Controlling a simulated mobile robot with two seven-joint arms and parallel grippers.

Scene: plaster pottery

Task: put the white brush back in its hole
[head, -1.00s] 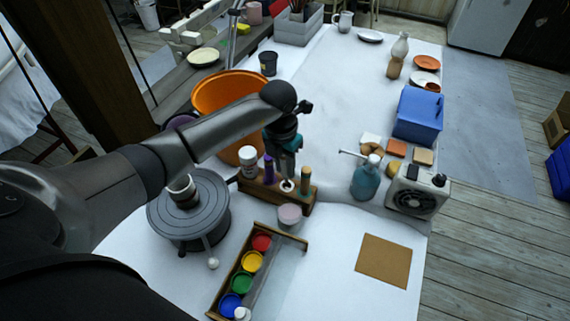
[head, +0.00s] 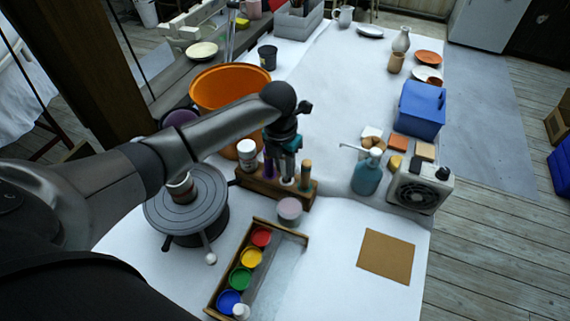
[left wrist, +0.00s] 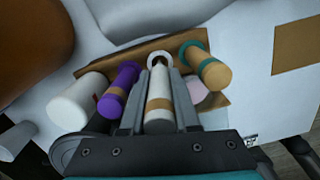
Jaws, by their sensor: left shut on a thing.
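The white brush (left wrist: 160,95), with a tan band, is between the fingers of my left gripper (left wrist: 160,115). My left gripper (head: 287,175) is shut on it, over the wooden rack (head: 243,180). In the left wrist view, the brush's far end meets a white ring (left wrist: 160,56) on the rack. I cannot tell how deep the brush sits in the hole. A purple brush (head: 268,166) stands to its left in the rack and a tan brush with a teal ring (head: 305,173) to its right. My right gripper is not in view.
A white jar (head: 247,154) is close to the rack's left end. A pink pot (head: 289,209) stands in front of the rack, near the paint tray (head: 262,277). A turntable (head: 187,212) is at left, a blue spray bottle (head: 367,176) at right. The table's centre back is clear.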

